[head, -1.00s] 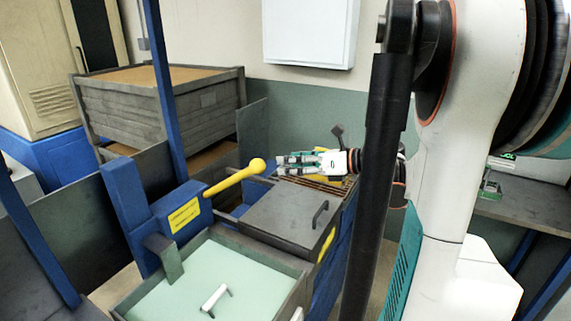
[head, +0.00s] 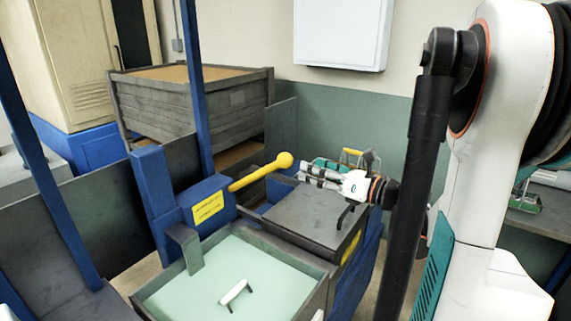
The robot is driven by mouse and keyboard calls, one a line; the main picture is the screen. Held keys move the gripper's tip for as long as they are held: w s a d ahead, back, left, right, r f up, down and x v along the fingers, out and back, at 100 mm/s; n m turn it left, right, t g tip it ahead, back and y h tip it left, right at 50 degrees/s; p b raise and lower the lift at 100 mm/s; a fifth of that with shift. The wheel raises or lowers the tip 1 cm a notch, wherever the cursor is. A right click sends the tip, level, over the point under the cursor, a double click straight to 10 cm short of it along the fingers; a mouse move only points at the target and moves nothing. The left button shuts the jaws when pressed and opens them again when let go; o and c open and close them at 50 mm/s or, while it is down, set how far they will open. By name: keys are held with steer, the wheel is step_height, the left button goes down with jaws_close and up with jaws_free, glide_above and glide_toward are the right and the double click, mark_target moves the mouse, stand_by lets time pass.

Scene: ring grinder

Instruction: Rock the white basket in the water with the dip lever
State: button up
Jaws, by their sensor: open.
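The yellow dip lever (head: 258,173) has a round knob at its end and slants up to the right from a blue housing with a yellow label (head: 209,207). My gripper (head: 304,174) is open and empty, its fingers pointing left, a little to the right of the knob and apart from it in the picture. A tank of pale green water (head: 228,278) stands in front. A white handle (head: 235,292) shows at the water; the rest of the white basket cannot be made out.
A dark lid (head: 303,215) with a black handle covers the bin beside the tank, below my gripper. A yellow-handled item (head: 352,152) stands behind my gripper. A large grey crate (head: 205,103) and a blue post (head: 194,80) stand behind the lever.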

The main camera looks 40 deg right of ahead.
mark_target(292, 163)
steer(key=b+x, duration=0.2)
steer(key=x, duration=0.8)
steer(key=shift+w+f, duration=0.1)
steer(key=shift+w, duration=0.1)
